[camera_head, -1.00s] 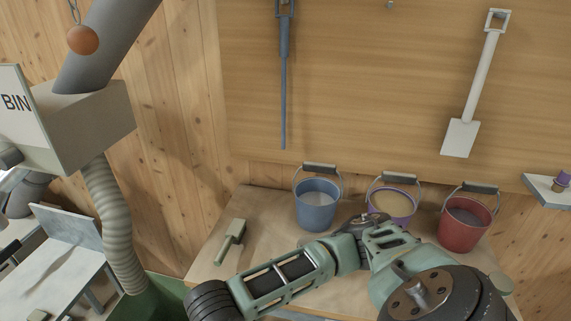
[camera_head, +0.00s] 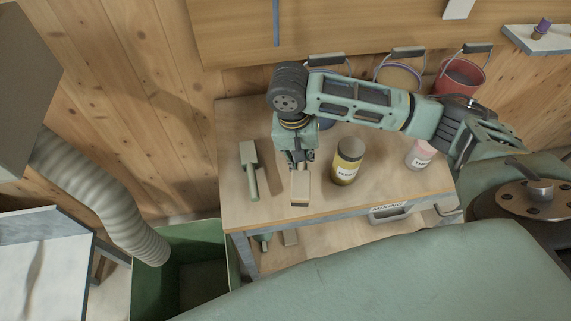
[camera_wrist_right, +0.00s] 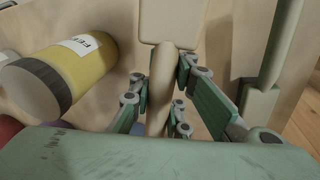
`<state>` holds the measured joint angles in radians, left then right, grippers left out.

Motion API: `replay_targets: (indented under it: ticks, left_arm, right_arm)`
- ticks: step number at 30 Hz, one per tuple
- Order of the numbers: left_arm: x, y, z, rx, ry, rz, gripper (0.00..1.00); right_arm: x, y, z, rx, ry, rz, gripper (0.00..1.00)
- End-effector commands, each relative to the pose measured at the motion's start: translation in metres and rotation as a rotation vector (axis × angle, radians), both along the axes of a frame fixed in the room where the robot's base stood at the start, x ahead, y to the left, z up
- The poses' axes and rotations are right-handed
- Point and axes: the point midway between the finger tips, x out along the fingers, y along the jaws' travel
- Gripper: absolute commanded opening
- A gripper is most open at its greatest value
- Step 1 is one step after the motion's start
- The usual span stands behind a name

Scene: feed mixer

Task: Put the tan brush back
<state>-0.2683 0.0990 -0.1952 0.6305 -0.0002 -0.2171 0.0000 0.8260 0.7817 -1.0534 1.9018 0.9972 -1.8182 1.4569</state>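The tan brush (camera_head: 300,190) is at the wooden bench, with its block end towards the front edge. In the right wrist view its pale block (camera_wrist_right: 170,22) is at the top, and its tan handle (camera_wrist_right: 160,100) runs down between my fingers. My right gripper (camera_head: 298,164) points down over the handle. In the right wrist view the right gripper (camera_wrist_right: 163,82) has green pads close on both sides of the handle; whether they press on it I cannot tell. A second brush with a green handle (camera_head: 253,183) lies to the left. My left gripper is out of view.
A yellow feed tin (camera_head: 347,162) and a pink-lidded jar (camera_head: 420,154) stand right of the gripper. Red (camera_head: 460,76) and purple-rimmed (camera_head: 396,76) buckets stand behind my arm. A green bin (camera_head: 230,254) is left of the bench (camera_head: 237,125). The bench's left back corner is clear.

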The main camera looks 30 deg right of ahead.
Motion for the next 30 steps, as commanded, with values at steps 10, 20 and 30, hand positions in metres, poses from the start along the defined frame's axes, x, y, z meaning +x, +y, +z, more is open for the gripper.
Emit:
replay_targets:
  ticks: [10,20,30]
  left_arm:
    - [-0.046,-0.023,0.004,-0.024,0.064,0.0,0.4]
    - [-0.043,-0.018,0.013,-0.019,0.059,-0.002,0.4]
    - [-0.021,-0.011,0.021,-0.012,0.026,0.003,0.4]
  right_arm:
    - [0.072,-0.039,0.055,-0.004,-0.004,-0.469,0.0]
    - [0.078,-0.044,0.024,-0.008,-0.001,-0.534,0.0]
    - [0.078,-0.045,-0.018,-0.009,-0.003,-0.532,0.0]
